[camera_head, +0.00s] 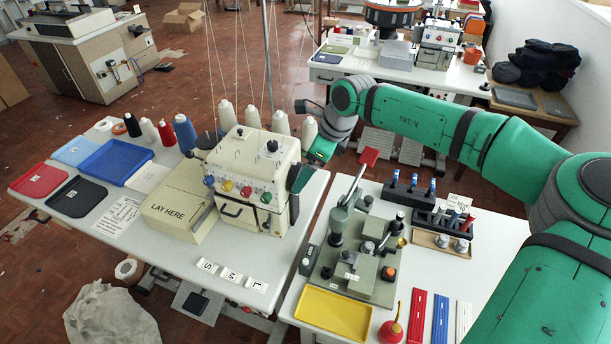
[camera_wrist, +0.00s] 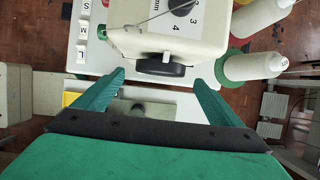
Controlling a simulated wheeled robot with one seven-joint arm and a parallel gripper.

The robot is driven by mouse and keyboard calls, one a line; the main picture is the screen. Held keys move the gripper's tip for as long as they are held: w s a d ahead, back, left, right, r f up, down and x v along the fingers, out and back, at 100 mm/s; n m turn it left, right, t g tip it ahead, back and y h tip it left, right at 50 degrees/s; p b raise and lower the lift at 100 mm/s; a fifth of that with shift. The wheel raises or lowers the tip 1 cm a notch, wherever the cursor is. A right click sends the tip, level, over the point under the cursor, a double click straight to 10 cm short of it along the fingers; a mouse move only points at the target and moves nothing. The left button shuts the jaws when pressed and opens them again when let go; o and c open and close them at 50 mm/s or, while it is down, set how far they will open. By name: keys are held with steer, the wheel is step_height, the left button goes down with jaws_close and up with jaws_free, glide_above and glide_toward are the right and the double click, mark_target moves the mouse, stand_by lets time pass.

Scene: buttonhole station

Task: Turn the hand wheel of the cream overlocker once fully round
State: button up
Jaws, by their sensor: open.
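The cream overlocker (camera_head: 243,170) stands on the white table at the middle left, with coloured knobs on its front. Its black hand wheel (camera_wrist: 160,68) juts from the machine's side in the wrist view, with a small pale handle or mark on it. In the head view the wheel (camera_head: 294,208) shows only partly at the machine's right side. My gripper (camera_wrist: 159,78) is open, with its two teal fingers apart on either side of the wheel. The fingertips reach about level with the wheel, and I see no clear contact. In the head view my gripper (camera_head: 305,174) is beside the machine's right side.
Thread cones (camera_head: 280,125) stand behind the overlocker, and two show close to my finger in the wrist view (camera_wrist: 252,65). A "LAY HERE" block (camera_head: 180,210) sits left of the machine. A green press device (camera_head: 355,250) and yellow tray (camera_head: 333,314) occupy the right table.

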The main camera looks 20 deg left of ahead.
steer(key=x, duration=0.4)
steer(key=shift+f, duration=0.25)
steer(key=c, duration=1.1)
steer(key=shift+o, duration=0.3)
